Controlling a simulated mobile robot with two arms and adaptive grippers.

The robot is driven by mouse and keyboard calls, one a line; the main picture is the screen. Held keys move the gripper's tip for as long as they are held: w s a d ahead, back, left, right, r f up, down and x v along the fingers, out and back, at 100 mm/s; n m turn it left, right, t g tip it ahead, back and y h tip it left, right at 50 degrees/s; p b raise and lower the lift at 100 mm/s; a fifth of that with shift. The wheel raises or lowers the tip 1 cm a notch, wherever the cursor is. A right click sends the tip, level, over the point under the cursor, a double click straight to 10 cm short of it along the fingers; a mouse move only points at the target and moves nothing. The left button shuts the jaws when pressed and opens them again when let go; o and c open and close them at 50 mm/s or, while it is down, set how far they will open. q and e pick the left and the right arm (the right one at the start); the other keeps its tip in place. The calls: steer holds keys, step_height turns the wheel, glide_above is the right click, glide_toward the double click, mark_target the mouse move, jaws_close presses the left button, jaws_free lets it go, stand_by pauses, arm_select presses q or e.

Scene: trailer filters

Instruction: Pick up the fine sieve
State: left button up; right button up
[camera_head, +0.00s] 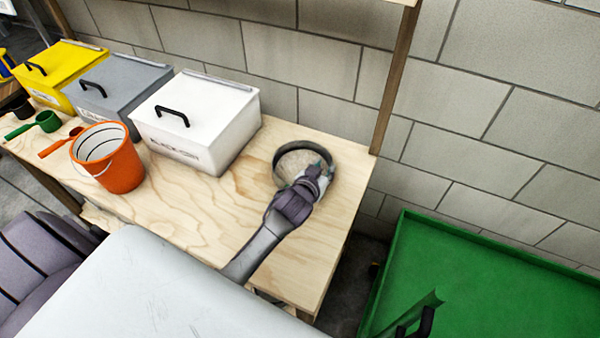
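The fine sieve (292,152), a round sieve with a dark rim and a beige mesh, lies on the right part of the wooden table (200,215). My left gripper (322,172) is over the near right side of the sieve and covers part of its mesh and rim. I cannot tell whether its fingers touch the rim or are closed on it. My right gripper is not in view.
White (205,115), grey (120,90) and yellow (58,65) lidded boxes stand along the wall. An orange bucket (112,165), a green scoop (47,121) and an orange scoop (55,148) are at left. A wooden post (396,75) rises behind the sieve. A green trailer (480,280) is at right.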

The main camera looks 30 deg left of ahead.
arm_select(q)
steer(key=shift+c, duration=0.4)
jaws_close()
steer(key=shift+r, duration=0.2)
